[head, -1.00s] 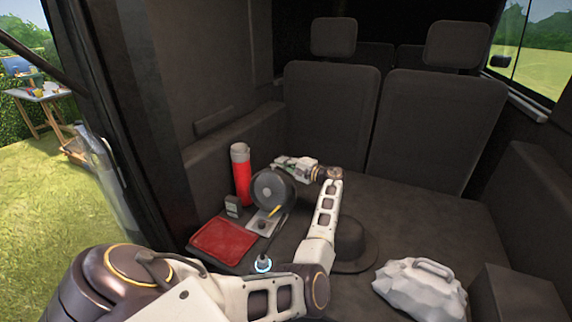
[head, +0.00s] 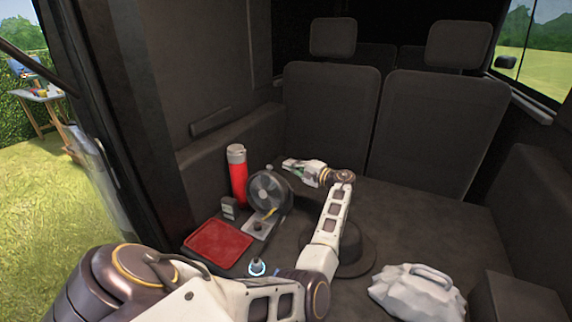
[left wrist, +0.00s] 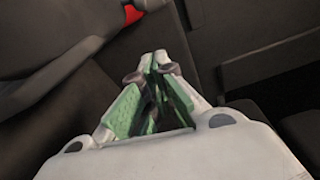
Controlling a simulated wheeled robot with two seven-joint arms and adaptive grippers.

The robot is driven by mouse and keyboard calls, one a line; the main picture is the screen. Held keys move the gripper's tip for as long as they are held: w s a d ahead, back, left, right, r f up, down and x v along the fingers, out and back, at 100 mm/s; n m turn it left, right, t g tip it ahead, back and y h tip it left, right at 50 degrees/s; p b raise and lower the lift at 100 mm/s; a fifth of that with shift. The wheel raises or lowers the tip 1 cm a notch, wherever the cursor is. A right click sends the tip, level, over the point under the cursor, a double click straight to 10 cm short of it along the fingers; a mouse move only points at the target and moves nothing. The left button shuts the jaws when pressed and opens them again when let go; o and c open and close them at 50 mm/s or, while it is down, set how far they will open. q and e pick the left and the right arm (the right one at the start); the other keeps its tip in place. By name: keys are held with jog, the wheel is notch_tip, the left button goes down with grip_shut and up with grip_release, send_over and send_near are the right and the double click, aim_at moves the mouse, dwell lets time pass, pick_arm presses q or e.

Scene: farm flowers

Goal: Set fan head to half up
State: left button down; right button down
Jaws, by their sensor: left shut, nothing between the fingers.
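A small desk fan with a round dark head (head: 266,193) stands on the dark cargo floor. Its head faces toward me; its exact tilt is hard to read. The fan's light base plate (head: 259,227) is below the head. My left gripper (head: 287,164) is just behind and above the fan head's upper right, apart from it as far as I can tell. In the left wrist view its green-padded fingers (left wrist: 155,62) meet at the tips, shut and empty. My right gripper is not in view.
A red bottle (head: 238,178) stands behind the fan's left side; a small grey box (head: 229,207) is beside it. A red tray (head: 217,244) lies in front. A dark hat (head: 355,252) is under my forearm. A white jug-like object (head: 416,290) is at right, with free floor beyond.

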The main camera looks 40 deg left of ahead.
pick_arm(q)
jog(key=d, duration=0.5)
jog(key=shift+w+d+r, duration=0.1)
jog(key=shift+w+d, duration=0.15)
jog(key=shift+w, duration=0.05)
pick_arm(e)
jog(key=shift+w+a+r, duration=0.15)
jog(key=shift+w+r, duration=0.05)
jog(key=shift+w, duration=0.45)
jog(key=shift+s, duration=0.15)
